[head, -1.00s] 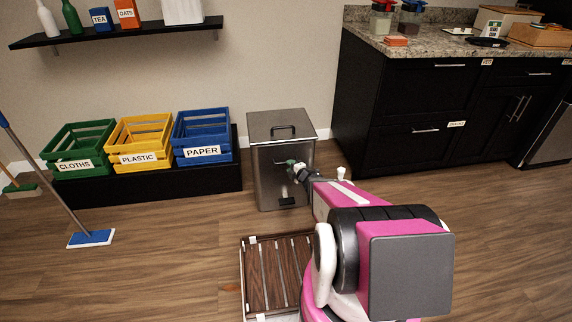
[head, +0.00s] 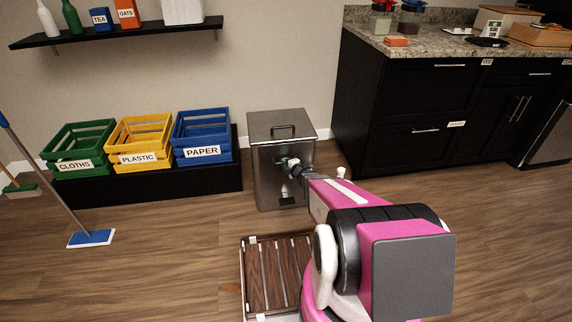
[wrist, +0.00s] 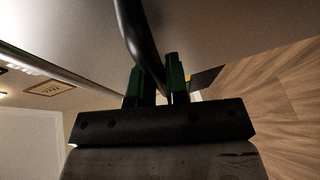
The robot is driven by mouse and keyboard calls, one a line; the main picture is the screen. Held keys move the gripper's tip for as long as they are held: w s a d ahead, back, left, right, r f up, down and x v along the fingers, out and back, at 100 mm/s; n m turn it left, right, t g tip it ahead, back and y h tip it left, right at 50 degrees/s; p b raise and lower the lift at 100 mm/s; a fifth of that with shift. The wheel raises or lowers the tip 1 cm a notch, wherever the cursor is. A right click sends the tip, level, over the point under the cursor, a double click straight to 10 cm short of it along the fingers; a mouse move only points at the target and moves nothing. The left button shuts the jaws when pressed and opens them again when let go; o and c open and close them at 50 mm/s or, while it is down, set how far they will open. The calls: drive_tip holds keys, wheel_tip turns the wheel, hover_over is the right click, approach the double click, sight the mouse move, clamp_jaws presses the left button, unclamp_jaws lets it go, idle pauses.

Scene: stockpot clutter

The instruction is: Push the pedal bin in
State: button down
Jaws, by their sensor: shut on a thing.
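The pedal bin (head: 262,180) is a tall steel box against the wall in the head view. It has a loop handle on its lid and a dark pedal (head: 287,201) low on its front. My gripper (head: 290,163) is at the upper front face of the bin. In the wrist view, the green fingers of my gripper (wrist: 154,78) are closed around a dark curved bar handle (wrist: 136,28) on the bin's front. The wrist hides part of this handle in the head view.
A low black bench with green, yellow and blue crates (head: 203,150) stands left of the bin. Black cabinets (head: 420,110) stand to its right, with bare floor between. A slatted wooden rack (head: 265,275) lies on the floor in front. A blue mop (head: 91,238) leans at left.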

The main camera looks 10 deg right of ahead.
drive_tip(key=w, duration=2)
drive_tip(key=shift+w, duration=0.25)
drive_tip(key=c, duration=1.2)
unclamp_jaws()
drive_tip(key=shift+o, duration=0.2)
drive_tip(key=v, duration=1)
drive_tip(key=shift+s, duration=0.35)
drive_tip(key=shift+d+r, duration=0.1)
drive_tip(key=shift+d, duration=0.05)
